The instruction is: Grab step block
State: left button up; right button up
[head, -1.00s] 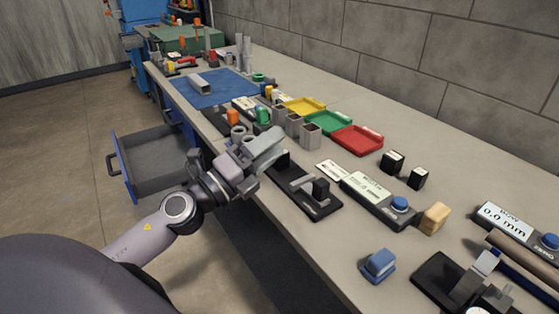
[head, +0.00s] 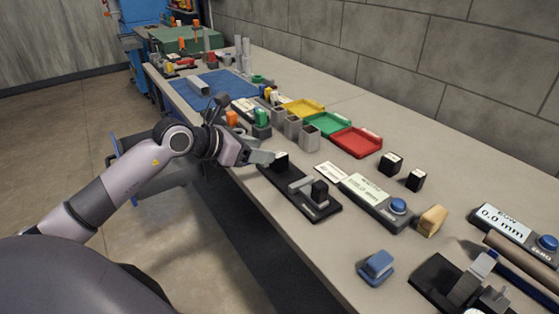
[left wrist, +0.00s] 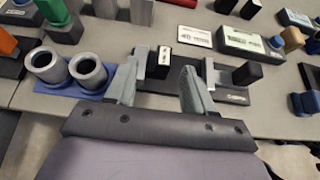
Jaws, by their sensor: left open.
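A small black block (head: 281,159) with a pale label on top stands at the far end of a black fixture (head: 322,208) near the bench's front edge. I take it as the step block, though the frames do not confirm the name. My left gripper (head: 262,157) is open just beside it in the head view, its fingers partly hiding it. In the left wrist view the black block (left wrist: 160,62) shows between and just beyond the two open fingers (left wrist: 160,80). I cannot tell whether they touch it. My right gripper is not in view.
Two more black blocks (head: 403,171) stand farther back. A display box (head: 375,203), a wooden block (head: 432,220) and a blue block (head: 377,267) lie to the right.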

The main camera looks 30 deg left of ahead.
aim_at(281, 154)
pick_arm(q)
jog(key=shift+d+p+x, duration=0.15)
jog(key=shift+p+x, duration=0.05)
jog(key=shift+x, duration=0.95)
jog(key=shift+d+p+x, duration=0.15)
jog(key=shift+p+x, duration=0.05)
jog(key=shift+x, duration=0.95)
jog(key=shift+s+f, duration=0.1)
jog(key=shift+s, duration=0.05)
grip_shut()
